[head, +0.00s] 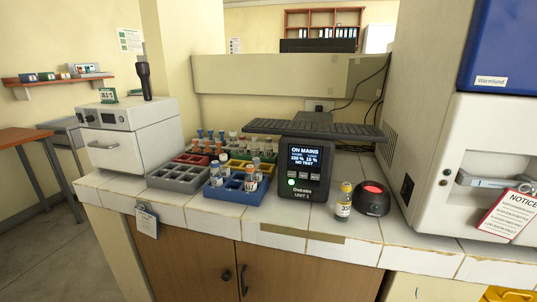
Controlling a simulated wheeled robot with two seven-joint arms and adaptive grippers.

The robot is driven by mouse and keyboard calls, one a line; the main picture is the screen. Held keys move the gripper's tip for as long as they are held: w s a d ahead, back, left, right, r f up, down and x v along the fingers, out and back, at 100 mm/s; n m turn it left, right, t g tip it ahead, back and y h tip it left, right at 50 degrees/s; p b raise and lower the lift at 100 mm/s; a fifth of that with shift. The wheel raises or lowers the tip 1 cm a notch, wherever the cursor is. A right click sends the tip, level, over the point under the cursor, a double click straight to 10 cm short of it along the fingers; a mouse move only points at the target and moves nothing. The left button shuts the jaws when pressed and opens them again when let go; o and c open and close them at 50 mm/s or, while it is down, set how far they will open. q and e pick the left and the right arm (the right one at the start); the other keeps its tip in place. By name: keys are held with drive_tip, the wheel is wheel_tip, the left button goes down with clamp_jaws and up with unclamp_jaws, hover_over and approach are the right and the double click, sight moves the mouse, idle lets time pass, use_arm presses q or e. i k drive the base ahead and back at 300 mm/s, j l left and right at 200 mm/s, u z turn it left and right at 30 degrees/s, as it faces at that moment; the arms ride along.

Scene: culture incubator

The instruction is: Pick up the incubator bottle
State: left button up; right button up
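A small clear bottle with a yellow cap and a pale label (344,202) stands upright on the white tiled counter (300,224), near its front edge. Just right of it is a round black device with a glowing red top (372,199). Several more vials stand in a blue rack (226,197) and other racks to the left. No label I can read says which bottle is the incubator bottle. Neither of my grippers shows in the head view.
A black Ostrobo unit with a lit screen (304,168) stands left of the yellow-capped bottle. A grey rack (180,178) and a white box device (130,137) are further left. A large white cabinet (490,150) bounds the right.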

sight(243, 145)
drive_tip(key=i+j+z, duration=0.15)
drive_tip(key=j+z, duration=0.15)
drive_tip(key=j, duration=0.85)
drive_tip(key=j+z, duration=0.3)
drive_tip(key=j, duration=0.8)
drive_tip(key=k+j+z, duration=0.1)
drive_tip(key=j+z, duration=0.15)
drive_tip(key=j, duration=0.9)
